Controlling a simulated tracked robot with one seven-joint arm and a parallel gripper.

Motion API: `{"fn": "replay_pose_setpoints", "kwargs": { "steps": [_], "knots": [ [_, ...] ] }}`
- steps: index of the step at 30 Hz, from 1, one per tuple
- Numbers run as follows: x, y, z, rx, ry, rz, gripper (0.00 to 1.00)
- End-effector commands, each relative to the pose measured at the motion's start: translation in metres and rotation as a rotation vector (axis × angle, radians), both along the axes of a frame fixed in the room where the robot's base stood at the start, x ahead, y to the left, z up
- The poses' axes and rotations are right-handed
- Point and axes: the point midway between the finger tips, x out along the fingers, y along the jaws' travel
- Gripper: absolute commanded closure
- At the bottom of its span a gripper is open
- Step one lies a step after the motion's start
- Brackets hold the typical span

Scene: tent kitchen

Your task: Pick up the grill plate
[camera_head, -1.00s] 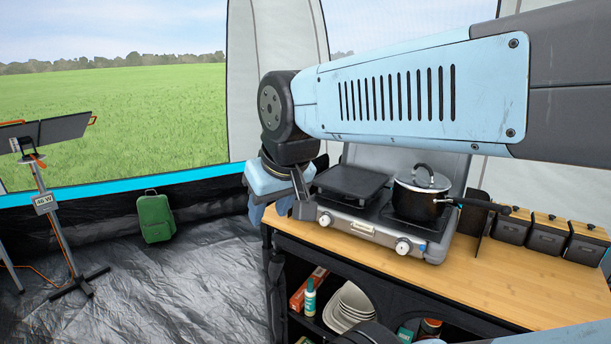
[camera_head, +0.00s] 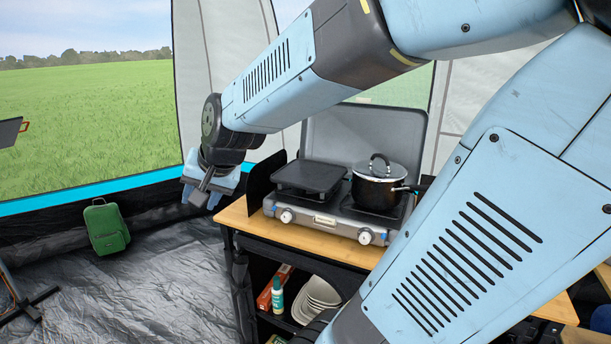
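The grill plate (camera_head: 309,176) is a flat, dark, square plate lying on the left burner of the silver camping stove (camera_head: 322,217). The stove stands on the wooden worktop (camera_head: 287,235) with its grey lid raised behind. My gripper (camera_head: 200,196) is left of the stove and the worktop's left edge, apart from the plate, pointing down. Its fingers are small and partly overlapped in this view, so I cannot tell how far they are apart. I see nothing held in it.
A black pot (camera_head: 377,188) with a glass lid sits on the right burner, its handle to the right. A dark upright windscreen panel (camera_head: 262,178) stands at the stove's left. Below are shelves with a bottle (camera_head: 277,296) and plates (camera_head: 318,300). A green suitcase (camera_head: 106,227) stands on the floor.

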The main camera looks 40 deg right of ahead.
Motion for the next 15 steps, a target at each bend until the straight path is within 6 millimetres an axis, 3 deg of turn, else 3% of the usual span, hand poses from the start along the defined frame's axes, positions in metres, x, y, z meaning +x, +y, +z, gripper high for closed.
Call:
{"fn": "replay_pose_setpoints", "kwargs": {
  "steps": [6, 15],
  "knots": [
    [0.065, -0.020, -0.038, 0.194, -0.027, -0.322, 0.57],
    [0.129, -0.071, -0.100, 0.359, -0.113, -0.798, 0.57]
  ]
}}
